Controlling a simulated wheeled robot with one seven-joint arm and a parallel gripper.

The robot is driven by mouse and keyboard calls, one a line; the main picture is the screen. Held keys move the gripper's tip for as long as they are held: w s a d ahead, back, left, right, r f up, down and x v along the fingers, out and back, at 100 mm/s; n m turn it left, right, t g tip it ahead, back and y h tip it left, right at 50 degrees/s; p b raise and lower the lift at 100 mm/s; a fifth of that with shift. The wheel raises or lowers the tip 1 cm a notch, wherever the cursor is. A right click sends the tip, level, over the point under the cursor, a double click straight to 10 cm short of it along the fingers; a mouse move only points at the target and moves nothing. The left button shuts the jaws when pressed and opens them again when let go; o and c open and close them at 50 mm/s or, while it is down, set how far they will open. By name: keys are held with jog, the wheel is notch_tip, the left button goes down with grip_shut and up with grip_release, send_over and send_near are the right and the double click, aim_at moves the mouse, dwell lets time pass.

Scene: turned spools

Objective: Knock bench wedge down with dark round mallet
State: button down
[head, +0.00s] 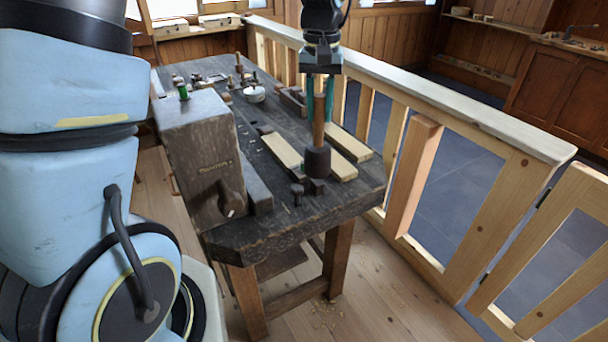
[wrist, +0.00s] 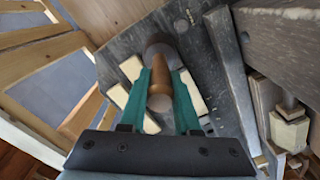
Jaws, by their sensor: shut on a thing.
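The dark round mallet (head: 317,163) hangs upright, head down, over the near right part of the dark bench (head: 245,226). My gripper (head: 319,118) is shut on its brown wooden handle, one teal finger on each side. In the wrist view the mallet's dark head (wrist: 159,47) shows beyond the fingertips. A small dark block (head: 317,187) sits on the bench just below the head; it may be the bench wedge, and I cannot tell whether the head touches it. A dark knobbed peg (head: 297,193) stands just left of it. In the wrist view the head hides what lies under it.
Pale wooden strips (head: 342,144) lie beside the mallet. A large wooden vise block (head: 200,155) stands at the bench's left. Turned pieces and a green spool (head: 183,91) are at the far end. A wooden railing (head: 425,95) runs close along the right.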

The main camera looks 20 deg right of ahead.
notch_tip(320, 180, down, 3)
jog(key=shift+f+b, duration=0.2)
jog(key=shift+b, duration=0.75)
jog(key=shift+r+p, duration=1.6)
jog(key=shift+r, duration=0.2)
notch_tip(320, 180, up, 6)
jog(key=p, duration=0.5)
jog(key=shift+r, duration=0.1)
